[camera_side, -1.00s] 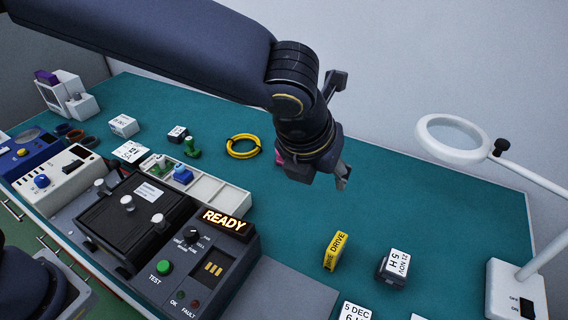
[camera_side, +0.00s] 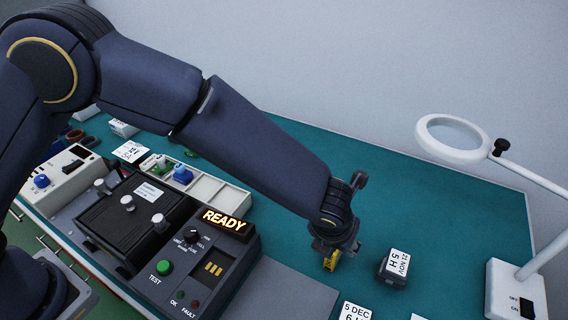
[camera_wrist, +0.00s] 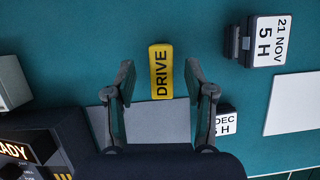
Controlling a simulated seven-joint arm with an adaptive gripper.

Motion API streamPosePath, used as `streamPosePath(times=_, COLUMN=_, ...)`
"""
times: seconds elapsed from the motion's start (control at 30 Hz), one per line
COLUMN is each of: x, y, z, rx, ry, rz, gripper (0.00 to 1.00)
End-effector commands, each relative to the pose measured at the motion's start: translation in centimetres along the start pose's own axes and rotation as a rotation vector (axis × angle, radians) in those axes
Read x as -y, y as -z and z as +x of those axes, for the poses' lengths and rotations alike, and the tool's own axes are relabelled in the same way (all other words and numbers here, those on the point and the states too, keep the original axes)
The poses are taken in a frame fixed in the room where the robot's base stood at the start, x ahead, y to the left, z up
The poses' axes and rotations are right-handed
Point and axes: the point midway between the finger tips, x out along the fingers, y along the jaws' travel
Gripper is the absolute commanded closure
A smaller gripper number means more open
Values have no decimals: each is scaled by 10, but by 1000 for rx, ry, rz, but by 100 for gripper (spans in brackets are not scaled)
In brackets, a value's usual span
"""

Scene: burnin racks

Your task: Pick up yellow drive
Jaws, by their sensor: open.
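A dark block with a "21 NOV 5 H" label (camera_side: 396,264) stands just right of the drive. The tester with a "READY" display (camera_side: 226,220) is at left. A magnifier lamp (camera_side: 455,152) stands at right.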

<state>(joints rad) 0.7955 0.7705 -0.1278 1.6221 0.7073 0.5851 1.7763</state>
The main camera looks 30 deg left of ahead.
Motion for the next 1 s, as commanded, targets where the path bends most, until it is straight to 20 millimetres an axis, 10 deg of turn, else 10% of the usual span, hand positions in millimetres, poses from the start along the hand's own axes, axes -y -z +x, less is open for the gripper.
streamPosePath(times=0.5, x=1, y=1, z=41, rx=0, ry=-1, rz=-1, gripper=46)
streamPosePath(times=1.0, x=1, y=1, z=41, rx=-1, ry=-1, rz=-1, gripper=97)
